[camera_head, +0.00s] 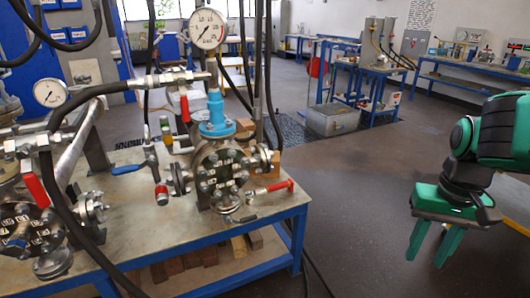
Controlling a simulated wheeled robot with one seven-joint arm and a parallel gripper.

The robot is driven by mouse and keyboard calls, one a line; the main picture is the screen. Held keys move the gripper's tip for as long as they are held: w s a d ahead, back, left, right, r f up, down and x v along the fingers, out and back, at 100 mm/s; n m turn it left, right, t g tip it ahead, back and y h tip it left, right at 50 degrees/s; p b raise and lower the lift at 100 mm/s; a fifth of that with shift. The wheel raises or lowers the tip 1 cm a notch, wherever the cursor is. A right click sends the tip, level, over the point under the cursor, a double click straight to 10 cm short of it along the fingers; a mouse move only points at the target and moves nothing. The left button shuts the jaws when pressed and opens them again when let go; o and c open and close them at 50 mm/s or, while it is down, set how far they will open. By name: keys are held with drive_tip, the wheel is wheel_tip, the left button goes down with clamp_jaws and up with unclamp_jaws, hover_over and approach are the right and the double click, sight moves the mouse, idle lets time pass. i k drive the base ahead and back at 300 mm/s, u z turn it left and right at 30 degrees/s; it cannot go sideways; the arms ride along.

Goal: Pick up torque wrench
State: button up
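My gripper (425,262) hangs at the right of the view, with its two green fingers pointing down and apart. Nothing is between them. It is over open floor, to the right of the workbench (125,215) and apart from it. I cannot pick out a torque wrench with certainty. On the bench stands a flanged vessel (221,172) with a ring of bolts and a blue fitting (215,112) on top. Red-handled and blue-handled parts surround it, and some are too small to tell apart. A second flanged vessel (28,229) is at the left edge, partly cut off.
Pressure gauges (208,29) and black hoses rise above the bench. Wooden blocks (240,246) lie on its lower level. A blue-framed stand (378,82) and a grey box (333,121) are farther back. The floor (345,205) between bench and gripper is clear.

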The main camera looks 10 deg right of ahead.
sight(289, 184)
drive_tip(key=i, duration=1.3)
drive_tip(key=z, duration=0.6)
drive_tip(key=i, duration=0.35)
drive_tip(key=z, duration=0.15)
